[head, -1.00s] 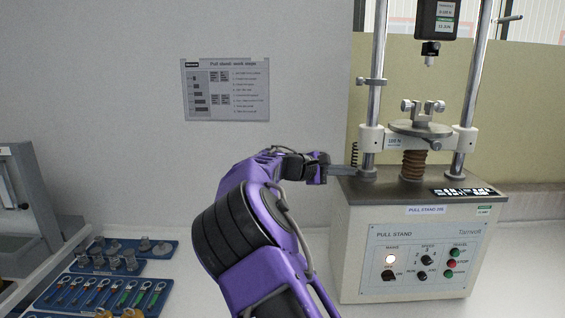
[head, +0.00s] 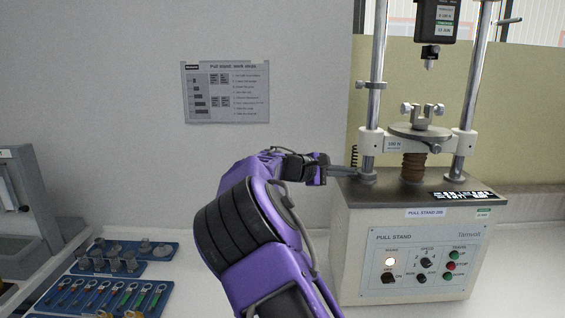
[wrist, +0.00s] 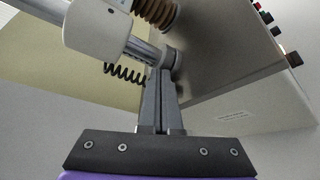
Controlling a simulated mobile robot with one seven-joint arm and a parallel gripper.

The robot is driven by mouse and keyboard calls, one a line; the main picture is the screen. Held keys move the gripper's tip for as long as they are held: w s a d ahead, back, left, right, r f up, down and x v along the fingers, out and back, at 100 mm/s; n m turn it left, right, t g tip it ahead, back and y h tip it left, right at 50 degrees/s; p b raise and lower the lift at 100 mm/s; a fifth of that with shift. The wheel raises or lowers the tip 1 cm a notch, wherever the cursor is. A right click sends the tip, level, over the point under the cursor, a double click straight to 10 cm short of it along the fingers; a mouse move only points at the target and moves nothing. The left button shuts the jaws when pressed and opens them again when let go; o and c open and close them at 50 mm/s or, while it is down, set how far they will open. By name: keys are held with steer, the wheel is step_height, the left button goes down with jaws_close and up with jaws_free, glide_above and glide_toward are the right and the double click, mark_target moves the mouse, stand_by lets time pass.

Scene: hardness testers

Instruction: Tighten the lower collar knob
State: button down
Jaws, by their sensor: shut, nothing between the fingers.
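The pull stand (head: 345,245) is at the right in the head view. A grey collar with a small knob (head: 361,83) is clamped partway up its left column. Another grey collar (head: 366,176) sits at that column's foot and also shows in the wrist view (wrist: 170,60). I cannot tell for sure which one the task names. My gripper (head: 352,174) is shut and empty, well below the clamped collar. In the wrist view its closed fingertips (wrist: 160,78) are close against the foot collar; contact is unclear.
A white crosshead (head: 394,143) with a round plate (head: 421,131) spans the columns just above my gripper. A coiled cable (head: 354,155) hangs beside the left column. Blue trays (head: 112,294) with small parts lie at the lower left. A paper sheet (head: 226,92) is on the wall.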

steer(key=a, duration=0.6)
